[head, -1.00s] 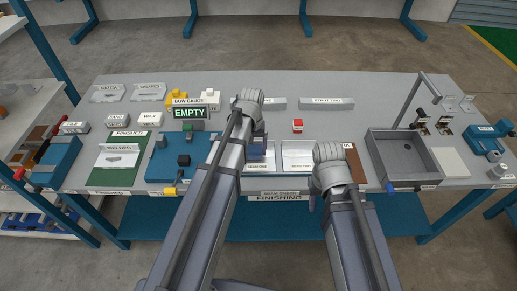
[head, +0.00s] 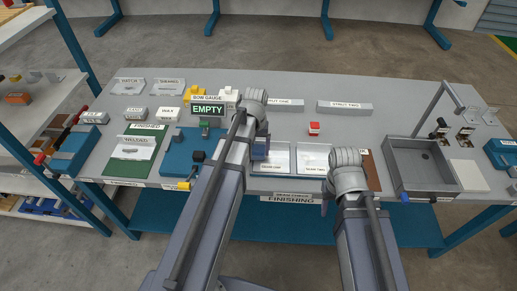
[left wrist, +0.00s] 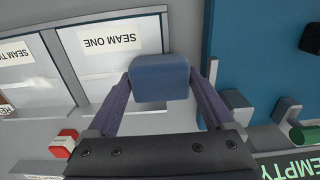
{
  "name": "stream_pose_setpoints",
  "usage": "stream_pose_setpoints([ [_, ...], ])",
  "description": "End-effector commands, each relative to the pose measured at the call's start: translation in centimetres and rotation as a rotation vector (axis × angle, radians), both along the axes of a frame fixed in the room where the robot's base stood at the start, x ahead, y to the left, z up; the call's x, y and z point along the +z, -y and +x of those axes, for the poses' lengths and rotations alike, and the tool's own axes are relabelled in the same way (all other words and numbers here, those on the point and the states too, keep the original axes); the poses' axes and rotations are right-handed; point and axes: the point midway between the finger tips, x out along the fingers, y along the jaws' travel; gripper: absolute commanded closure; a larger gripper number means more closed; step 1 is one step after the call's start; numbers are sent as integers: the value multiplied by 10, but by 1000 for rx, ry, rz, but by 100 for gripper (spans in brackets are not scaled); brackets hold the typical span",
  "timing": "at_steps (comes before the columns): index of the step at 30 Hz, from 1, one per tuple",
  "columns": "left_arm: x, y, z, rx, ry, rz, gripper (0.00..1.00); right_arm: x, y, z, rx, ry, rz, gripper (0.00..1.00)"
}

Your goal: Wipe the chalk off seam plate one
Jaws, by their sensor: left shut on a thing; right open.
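Seam plate one (head: 279,156) is a pale plate with a "SEAM ONE" label, near the front middle of the table. It also shows at the upper left of the left wrist view (left wrist: 125,68), looking pale and greyish; I cannot make out clear chalk marks. My left gripper (head: 260,150) is shut on a blue block (left wrist: 160,78). The block is beside the plate's edge in the wrist view; I cannot tell whether it touches anything. My right gripper (head: 326,205) is open at the table's front edge, its fingers mostly hidden by its wrist.
Seam plate two (head: 314,155) lies right of plate one. A blue fixture (head: 177,158) stands left, below an "EMPTY" sign (head: 208,109). A red-and-white block (head: 314,129) sits behind the plates. A grey sink (head: 420,165) is at the right.

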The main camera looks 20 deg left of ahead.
Motion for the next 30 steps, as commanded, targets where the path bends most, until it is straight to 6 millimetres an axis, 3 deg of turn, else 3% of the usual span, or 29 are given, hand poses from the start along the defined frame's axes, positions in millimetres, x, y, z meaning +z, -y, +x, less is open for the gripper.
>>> stream_pose_setpoints([
  [8, 1, 4, 1, 0, 0, 0, 58, 1, 0, 0, 0, 0, 0, 50],
  [21, -1, 35, 10, -1, 0, -1, 58, -1, 0, 0, 0, 0, 0, 50],
  [30, -1, 40, 12, -1, 1, -2, 58, -1, 0, 0, 0, 0, 0, 50],
])
